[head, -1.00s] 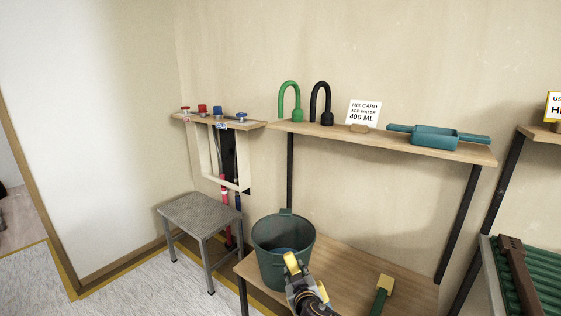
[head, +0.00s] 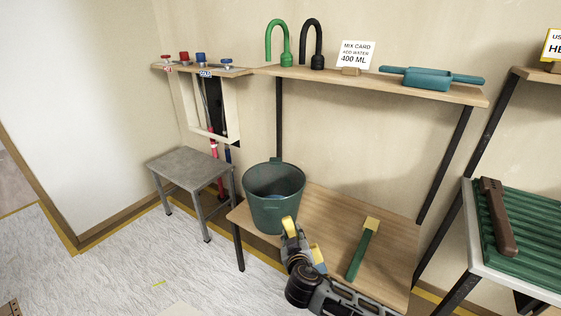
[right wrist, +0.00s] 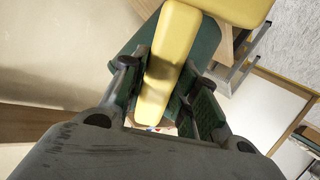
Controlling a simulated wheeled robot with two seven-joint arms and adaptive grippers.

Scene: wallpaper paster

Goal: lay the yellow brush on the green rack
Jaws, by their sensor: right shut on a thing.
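The yellow brush (right wrist: 165,75) is in my right gripper (right wrist: 165,90), its yellow handle between the fingers and a wider yellow end at the top of the right wrist view. In the head view, yellow parts of the brush (head: 289,227) show at my right gripper (head: 303,246), in front of the green bucket's right side. The gripper partly hides the brush, and bristles cannot be made out. The green ridged rack (head: 540,258) is at the far right, well away from the gripper. A brown-handled tool (head: 497,215) lies on its left part. My left gripper is out of view.
The green bucket (head: 272,200) stands on the low wooden shelf (head: 325,215). A green-handled tool with a yellow end (head: 362,250) lies right of the gripper. A black shelf post (head: 445,165) stands between there and the rack. A grey stool (head: 190,165) is left.

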